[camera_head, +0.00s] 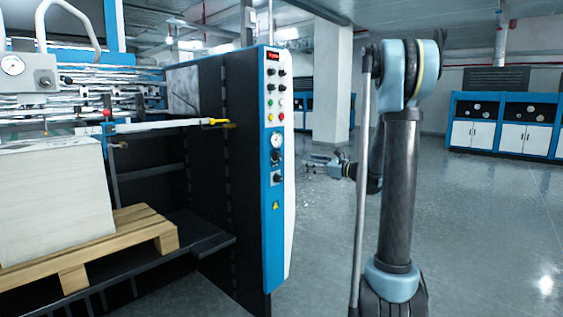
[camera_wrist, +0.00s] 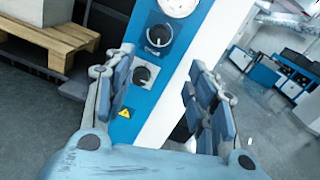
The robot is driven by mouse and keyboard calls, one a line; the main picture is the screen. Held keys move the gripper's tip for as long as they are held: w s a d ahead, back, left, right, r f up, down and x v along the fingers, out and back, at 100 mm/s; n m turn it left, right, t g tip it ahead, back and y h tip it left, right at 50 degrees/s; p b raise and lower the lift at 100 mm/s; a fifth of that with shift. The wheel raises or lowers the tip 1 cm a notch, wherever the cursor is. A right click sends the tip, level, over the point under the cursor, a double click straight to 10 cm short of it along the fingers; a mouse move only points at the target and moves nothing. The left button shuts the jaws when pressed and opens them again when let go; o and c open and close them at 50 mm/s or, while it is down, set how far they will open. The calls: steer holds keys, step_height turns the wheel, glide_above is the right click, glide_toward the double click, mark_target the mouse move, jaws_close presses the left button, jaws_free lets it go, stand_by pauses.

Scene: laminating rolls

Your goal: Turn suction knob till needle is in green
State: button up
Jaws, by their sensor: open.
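The blue and white control panel (camera_head: 268,215) stands upright at the machine's right end. A round white gauge (camera_head: 276,140) sits on it, partly cut off at the top of the wrist view (camera_wrist: 178,5); its needle and any green zone are too small to read. Below it are a black upper knob (camera_wrist: 158,38) and a black lower knob (camera_wrist: 143,75); I cannot read which is labelled suction. My gripper (camera_wrist: 160,92) is open and empty, facing the panel. The lower knob appears between the fingers.
Colored buttons and more knobs (camera_head: 276,87) fill the upper panel. A pallet (camera_head: 130,235) with a white paper stack (camera_head: 55,205) stands left. A yellow-tipped bar (camera_head: 218,122) juts toward the panel. The grey floor on the right is open; a pillar (camera_head: 330,80) stands behind.

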mark_target(280, 158)
steer(key=x, duration=1.6)
steer(key=shift+w+a, duration=0.15)
steer(key=shift+a, duration=0.25)
steer(key=c, duration=1.1)
